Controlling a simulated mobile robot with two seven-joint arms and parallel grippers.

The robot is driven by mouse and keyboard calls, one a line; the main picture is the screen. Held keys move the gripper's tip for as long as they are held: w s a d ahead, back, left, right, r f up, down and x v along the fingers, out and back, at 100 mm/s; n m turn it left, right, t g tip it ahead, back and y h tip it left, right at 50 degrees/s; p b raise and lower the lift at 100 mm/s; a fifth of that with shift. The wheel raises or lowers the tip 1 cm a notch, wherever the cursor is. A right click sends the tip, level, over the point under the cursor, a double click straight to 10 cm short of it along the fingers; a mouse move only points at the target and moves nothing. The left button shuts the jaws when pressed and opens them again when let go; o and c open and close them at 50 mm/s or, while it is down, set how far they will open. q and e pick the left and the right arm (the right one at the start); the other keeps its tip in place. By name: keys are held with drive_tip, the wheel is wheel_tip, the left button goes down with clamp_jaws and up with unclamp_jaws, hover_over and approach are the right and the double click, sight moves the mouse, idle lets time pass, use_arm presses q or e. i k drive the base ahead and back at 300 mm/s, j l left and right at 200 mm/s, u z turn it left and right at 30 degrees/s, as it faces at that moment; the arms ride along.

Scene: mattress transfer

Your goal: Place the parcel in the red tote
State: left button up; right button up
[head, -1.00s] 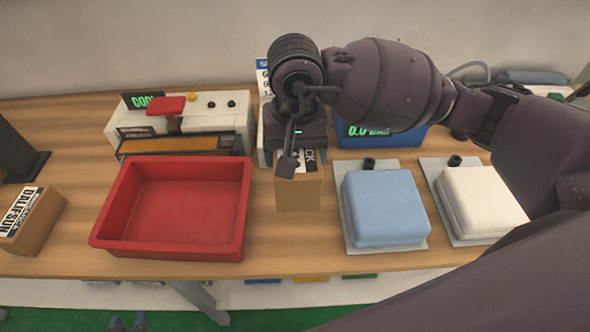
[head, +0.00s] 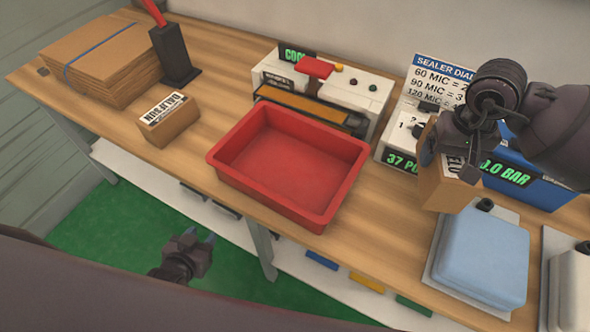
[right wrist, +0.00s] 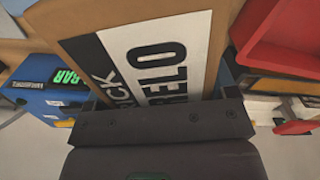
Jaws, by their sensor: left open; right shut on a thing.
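A brown cardboard parcel (head: 436,190) with a black-and-white label is held in my right gripper (head: 452,153), to the right of the red tote. In the right wrist view the labelled parcel (right wrist: 75,19) fills the space between the fingers. The red tote (head: 262,203) stands on the bench, open at the top and empty; part of it also shows at the upper right of the right wrist view (right wrist: 275,45). My left gripper (head: 198,243) is open and empty, low in front of the bench over the green floor.
Another labelled box (head: 172,122) lies left of the tote. A sealer machine (head: 350,95) stands behind the tote. A dial box (head: 395,155) and a blue pressure box (head: 540,180) are near the held parcel. A blue pad (head: 482,255) lies at the right front. Stacked flat cardboard (head: 105,60) is far left.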

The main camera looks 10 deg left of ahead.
sight(279, 167)
drive_tip(key=j+u, duration=0.15)
drive_tip(key=u, duration=0.2)
drive_tip(key=j+u, duration=0.2)
drive_tip(key=u, duration=0.15)
drive_tip(key=j+u, duration=0.15)
drive_tip(key=u, duration=0.2)
drive_tip(key=i, duration=0.05)
